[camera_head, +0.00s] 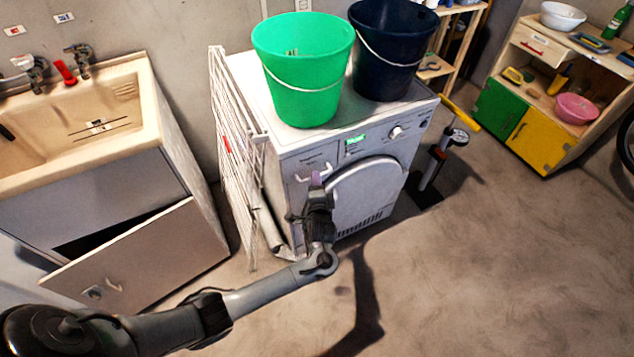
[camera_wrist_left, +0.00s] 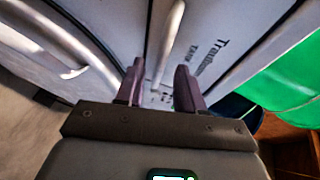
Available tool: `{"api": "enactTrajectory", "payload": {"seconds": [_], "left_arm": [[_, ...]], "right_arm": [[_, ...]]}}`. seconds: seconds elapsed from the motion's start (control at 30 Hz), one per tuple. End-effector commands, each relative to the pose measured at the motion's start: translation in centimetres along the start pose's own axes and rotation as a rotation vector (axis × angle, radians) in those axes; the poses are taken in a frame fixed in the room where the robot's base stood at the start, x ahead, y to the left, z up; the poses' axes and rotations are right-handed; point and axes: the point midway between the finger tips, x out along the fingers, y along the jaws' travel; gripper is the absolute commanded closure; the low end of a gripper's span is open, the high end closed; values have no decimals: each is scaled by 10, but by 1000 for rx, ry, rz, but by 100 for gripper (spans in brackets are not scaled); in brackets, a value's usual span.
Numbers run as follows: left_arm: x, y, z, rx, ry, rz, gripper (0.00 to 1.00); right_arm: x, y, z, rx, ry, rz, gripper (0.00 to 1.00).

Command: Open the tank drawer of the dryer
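The white dryer (camera_head: 378,152) stands against the wall with its round door (camera_head: 366,196) shut. Its tank drawer (camera_head: 300,164) is at the upper left of the front and looks flush. The drawer's pale bar handle (camera_wrist_left: 168,45) runs between the two fingers of my left gripper (camera_wrist_left: 158,88). The fingers are apart, with a gap on each side of the bar. In the head view my left gripper (camera_head: 316,180) is in front of the drawer and hides part of its handle. The printed word "TANK" shows beside the handle in the wrist view. My right gripper is not in view.
A green bucket (camera_head: 303,75) and a dark blue bucket (camera_head: 390,55) stand on the dryer. A white drying rack (camera_head: 232,160) leans at its left side. A sink cabinet (camera_head: 135,235) has its front panel tilted open. Bare floor (camera_head: 480,280) lies in front and right.

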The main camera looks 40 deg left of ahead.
Motion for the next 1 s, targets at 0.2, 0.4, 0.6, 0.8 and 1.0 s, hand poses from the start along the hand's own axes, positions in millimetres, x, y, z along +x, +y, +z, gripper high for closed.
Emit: {"api": "enactTrajectory", "payload": {"seconds": [0.2,0.4,0.6,0.8,1.0], "left_arm": [[18,0,-1,-1,1,-1,63],[21,0,0,0,1,1,63],[21,0,0,0,1,0,67],[21,0,0,-1,1,0,98],[21,0,0,0,1,0,100]], "right_arm": [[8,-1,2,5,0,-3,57],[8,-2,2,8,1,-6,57],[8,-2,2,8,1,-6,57],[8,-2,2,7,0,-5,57],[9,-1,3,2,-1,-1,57]]}}
